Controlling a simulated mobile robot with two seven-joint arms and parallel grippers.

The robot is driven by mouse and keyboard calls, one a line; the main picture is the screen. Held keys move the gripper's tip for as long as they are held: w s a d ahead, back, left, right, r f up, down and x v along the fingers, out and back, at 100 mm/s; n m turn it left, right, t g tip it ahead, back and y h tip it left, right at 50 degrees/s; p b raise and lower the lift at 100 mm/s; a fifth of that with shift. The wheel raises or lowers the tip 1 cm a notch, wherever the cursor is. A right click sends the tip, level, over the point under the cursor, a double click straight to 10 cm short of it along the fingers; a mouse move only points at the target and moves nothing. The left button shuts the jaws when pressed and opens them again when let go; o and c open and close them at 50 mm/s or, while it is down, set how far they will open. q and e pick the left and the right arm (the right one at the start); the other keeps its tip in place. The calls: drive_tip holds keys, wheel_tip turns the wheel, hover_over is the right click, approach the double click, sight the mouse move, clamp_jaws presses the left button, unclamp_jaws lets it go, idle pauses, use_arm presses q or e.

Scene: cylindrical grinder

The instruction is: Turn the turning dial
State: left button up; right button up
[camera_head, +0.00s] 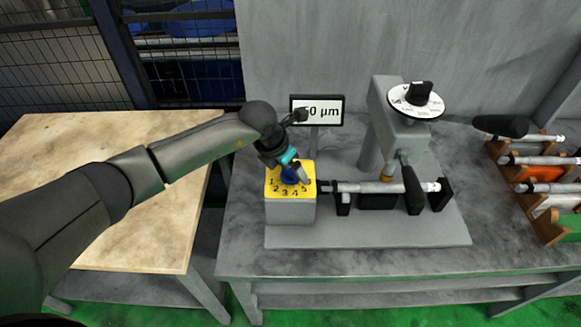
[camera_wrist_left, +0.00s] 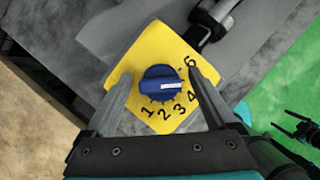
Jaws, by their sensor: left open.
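The turning dial is a blue knob (camera_head: 290,174) on a yellow plate with black numbers, on top of a grey block. In the left wrist view the dial (camera_wrist_left: 158,83) has a white pointer mark facing right, toward the right finger. Numbers 1 to 4 show below it, and another number shows at the upper right. My left gripper (camera_head: 294,172) reaches down over the dial. In the left wrist view the open gripper (camera_wrist_left: 160,76) has one finger on each side of the knob, with visible gaps.
A display (camera_head: 317,111) reading "50 µm" stands behind the dial. The grinder (camera_head: 398,125), with a white scale disc (camera_head: 417,101) and black knob, stands to the right. A rack (camera_head: 541,205) of shafts is farther right. A bare wooden table (camera_head: 105,220) is at the left.

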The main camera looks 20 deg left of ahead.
use_arm(q)
drive_tip(key=c, duration=1.3)
